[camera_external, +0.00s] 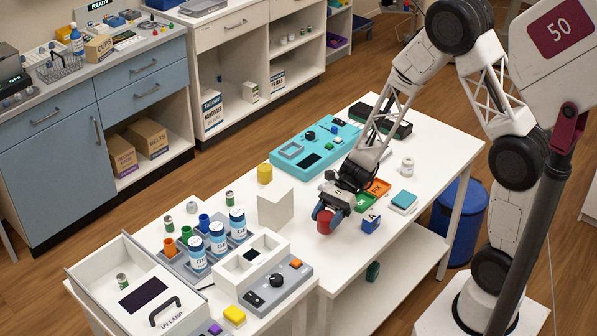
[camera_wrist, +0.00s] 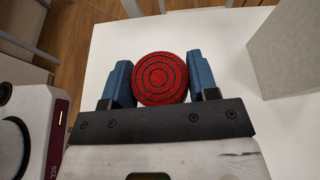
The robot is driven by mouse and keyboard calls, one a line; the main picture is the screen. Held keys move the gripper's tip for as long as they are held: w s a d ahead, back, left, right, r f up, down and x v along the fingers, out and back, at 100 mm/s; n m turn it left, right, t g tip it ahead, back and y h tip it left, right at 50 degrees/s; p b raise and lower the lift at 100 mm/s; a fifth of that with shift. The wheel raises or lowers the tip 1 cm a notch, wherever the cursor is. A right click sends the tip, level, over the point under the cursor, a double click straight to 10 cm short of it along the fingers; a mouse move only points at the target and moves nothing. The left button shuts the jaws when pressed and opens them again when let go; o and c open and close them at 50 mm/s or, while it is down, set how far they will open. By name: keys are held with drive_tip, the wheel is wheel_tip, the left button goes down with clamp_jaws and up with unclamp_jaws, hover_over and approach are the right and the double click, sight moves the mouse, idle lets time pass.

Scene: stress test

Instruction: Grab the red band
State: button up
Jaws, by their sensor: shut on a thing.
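The red band (camera_external: 325,221) looks like a short red cylinder in the external view. In the wrist view the red band (camera_wrist: 160,78) shows a round face with dark concentric rings. My gripper (camera_external: 328,215) has blue fingers, and they are shut on the band, one on each side. The wrist view also shows my gripper (camera_wrist: 161,85) with both fingers against the band's sides. The band is over the white table (camera_external: 410,260), near its front edge. I cannot tell whether it touches the tabletop.
A white block (camera_external: 275,209) stands left of my gripper. A blue lettered cube (camera_external: 371,223) is close on the right. A bottle rack (camera_external: 186,268) is at the left.

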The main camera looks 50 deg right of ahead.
drive_tip(key=s+d+r, duration=0.1)
drive_tip(key=s+d, duration=0.3)
drive_tip(key=s, duration=1.1)
drive_tip(key=shift+s+r, duration=0.2)
drive_tip(key=shift+s, duration=0.05)
